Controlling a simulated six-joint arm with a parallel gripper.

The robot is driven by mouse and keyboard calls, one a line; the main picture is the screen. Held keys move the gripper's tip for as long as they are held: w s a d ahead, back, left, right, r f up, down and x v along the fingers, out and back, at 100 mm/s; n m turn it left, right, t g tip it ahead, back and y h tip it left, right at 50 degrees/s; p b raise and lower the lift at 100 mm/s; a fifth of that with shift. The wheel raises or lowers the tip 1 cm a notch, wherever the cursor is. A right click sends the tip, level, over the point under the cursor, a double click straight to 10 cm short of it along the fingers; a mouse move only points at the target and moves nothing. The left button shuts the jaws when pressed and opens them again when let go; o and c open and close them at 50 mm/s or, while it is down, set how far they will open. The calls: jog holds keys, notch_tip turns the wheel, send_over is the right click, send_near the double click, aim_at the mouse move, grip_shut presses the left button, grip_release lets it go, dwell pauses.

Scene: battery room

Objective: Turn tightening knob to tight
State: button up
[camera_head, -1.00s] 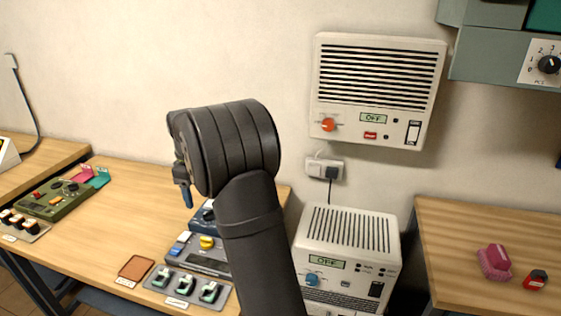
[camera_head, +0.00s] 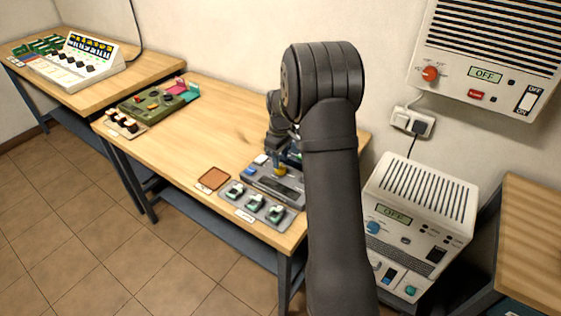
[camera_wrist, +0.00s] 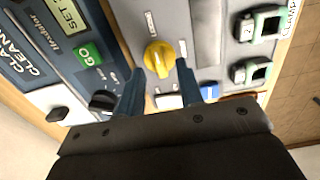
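A yellow knob (camera_wrist: 158,58) sits on a grey panel (camera_wrist: 205,32), with small white labels around it too small to read surely. The knob also shows in the head view (camera_head: 280,171) on the grey device on the wooden table. My gripper (camera_wrist: 160,67) is open, with one blue finger on each side of the knob's near part. I cannot tell whether the fingertips touch it. In the head view the gripper (camera_head: 283,155) is partly hidden behind my arm, just above the grey device.
A blue-grey device with a green GO button (camera_wrist: 89,54) and a black knob (camera_wrist: 102,101) lies beside the grey panel. A tray with green clamps (camera_head: 256,203) and a brown pad (camera_head: 212,179) lie in front.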

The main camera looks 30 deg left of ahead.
jog(key=shift+f, duration=0.9)
jog(key=shift+c, duration=0.4)
grip_shut()
